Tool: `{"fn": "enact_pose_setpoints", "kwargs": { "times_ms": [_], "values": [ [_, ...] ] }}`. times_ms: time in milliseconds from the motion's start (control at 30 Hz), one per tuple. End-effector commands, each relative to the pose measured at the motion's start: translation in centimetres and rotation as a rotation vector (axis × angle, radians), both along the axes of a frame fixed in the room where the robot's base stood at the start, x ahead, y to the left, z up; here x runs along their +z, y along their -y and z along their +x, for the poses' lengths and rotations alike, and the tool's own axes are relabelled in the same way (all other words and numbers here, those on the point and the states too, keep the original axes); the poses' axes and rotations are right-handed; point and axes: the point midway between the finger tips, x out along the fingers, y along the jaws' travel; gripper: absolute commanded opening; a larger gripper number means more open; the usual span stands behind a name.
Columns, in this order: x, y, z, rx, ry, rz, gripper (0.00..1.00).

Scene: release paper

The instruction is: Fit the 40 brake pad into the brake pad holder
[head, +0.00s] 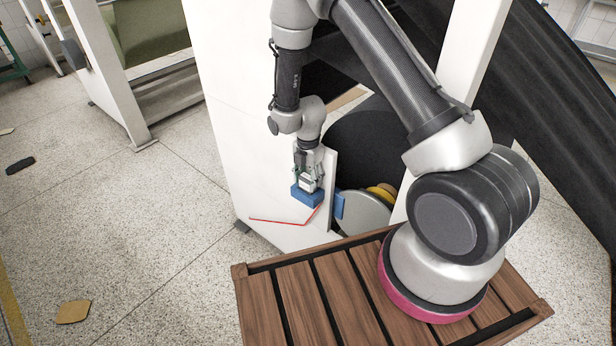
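A blue block (307,197), which looks like the brake pad, is at the fingertips of my gripper (308,188). My gripper points down in front of the white machine panel, near its right edge, and appears closed around the block. A second blue piece (339,206) is at the panel's edge, right of the block, beside a grey disc (362,214). It may be part of the brake pad holder, but I cannot tell. The block and this piece look slightly apart. No number is readable on either.
The white panel (225,120) has a thin red line (285,221) just below the block. A yellow part (381,192) and a dark roll (365,145) are inside the machine opening. A wooden slatted platform (294,300) is in front. The speckled floor at left is mostly clear.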

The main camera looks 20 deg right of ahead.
Motion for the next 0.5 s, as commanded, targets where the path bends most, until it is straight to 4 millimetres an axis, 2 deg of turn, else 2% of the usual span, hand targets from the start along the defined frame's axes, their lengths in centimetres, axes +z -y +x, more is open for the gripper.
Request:
{"fn": "enact_pose_setpoints", "kwargs": {
  "times_ms": [33,100,133,500],
  "values": [
    [0.02,-0.01,0.0,0.0,0.0,0.0,0.6],
    [0.03,-0.01,0.0,0.0,0.0,0.0,0.72],
    [0.03,-0.01,-0.01,0.0,0.0,0.0,0.74],
    [0.47,-0.03,0.06,0.0,0.001,0.001,0.74]
  ]
}}
